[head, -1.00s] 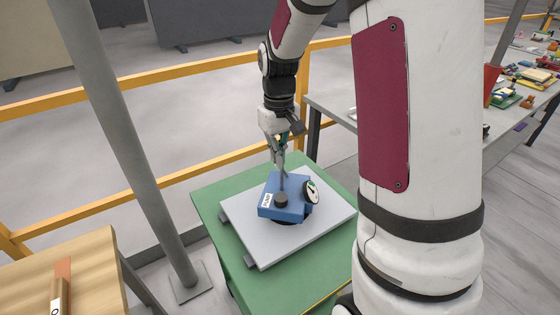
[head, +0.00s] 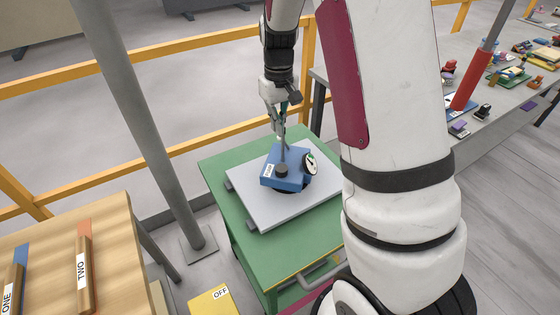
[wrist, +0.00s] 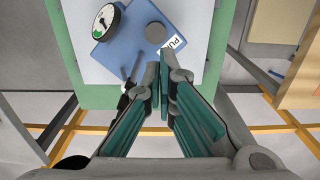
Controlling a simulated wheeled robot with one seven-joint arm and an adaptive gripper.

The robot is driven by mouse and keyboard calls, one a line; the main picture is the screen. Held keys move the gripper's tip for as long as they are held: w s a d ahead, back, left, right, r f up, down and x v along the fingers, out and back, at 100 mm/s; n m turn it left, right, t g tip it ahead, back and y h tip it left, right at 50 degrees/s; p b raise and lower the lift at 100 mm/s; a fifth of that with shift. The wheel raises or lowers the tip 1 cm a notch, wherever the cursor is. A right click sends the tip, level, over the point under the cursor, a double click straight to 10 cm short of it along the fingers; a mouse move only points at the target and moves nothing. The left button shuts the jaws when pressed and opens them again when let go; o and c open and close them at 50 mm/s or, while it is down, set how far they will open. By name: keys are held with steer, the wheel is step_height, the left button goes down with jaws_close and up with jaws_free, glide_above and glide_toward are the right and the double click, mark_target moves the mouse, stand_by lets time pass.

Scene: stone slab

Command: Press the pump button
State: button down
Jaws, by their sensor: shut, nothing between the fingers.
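The blue pump box (head: 291,183) sits on a pale grey plate (head: 253,213) on a green cart. It has a dark round button (head: 282,170) on top, a white label and a round gauge (head: 309,164). In the wrist view the button (wrist: 155,33) is uncovered beside the label, with the gauge to its left. My gripper (head: 282,150) points down, shut and empty, just over the box near the button. In the wrist view its teal fingers (wrist: 164,72) end just below the button in the picture. I cannot tell whether they touch the box.
The green cart (head: 222,172) has bare margins around the plate. A grey post (head: 140,115) and yellow railing (head: 170,152) stand nearby. A wooden surface with handles labelled ONE and TWO (head: 83,268) is at left. A cluttered table (head: 400,100) is at right.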

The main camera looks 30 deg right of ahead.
steer(key=p, duration=0.2)
glide_toward(279, 168)
step_height(279, 168, down, 5)
steer(key=shift+s+f, duration=0.15)
steer(key=shift+f, duration=0.85)
